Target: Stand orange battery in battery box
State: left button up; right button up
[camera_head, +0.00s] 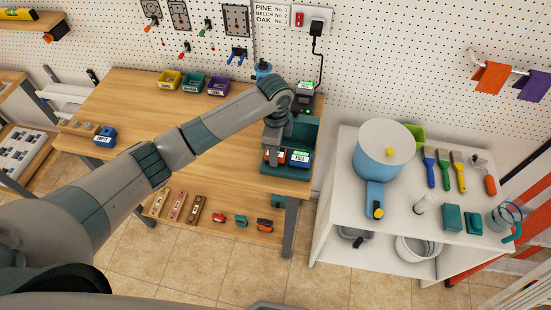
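The teal battery box (307,134) stands at the right end of the wooden workbench. An orange battery (275,157) is at its front left, beside a blue battery (299,158) labelled FULL. My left arm reaches across the bench from the left. My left gripper (276,146) points down directly over the orange battery, with its fingertips at or just above the battery's top. The fingers are too small and overlapped to tell whether they grip it. I cannot tell whether the orange battery is fully seated. My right gripper is not in view.
Another blue battery (105,137) sits at the bench's left. A charger (305,98) stands behind the box. The bench middle is clear under my arm.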

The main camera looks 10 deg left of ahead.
pick_arm(q)
jog(key=shift+f, duration=0.1)
dwell(0.5)
jog(key=o, duration=1.1)
jog(key=shift+r+b, duration=0.3)
jog(key=shift+r, duration=0.45)
notch_tip(320, 180, up, 16)
jog(key=b, duration=0.3)
jog(key=shift+f, duration=0.15)
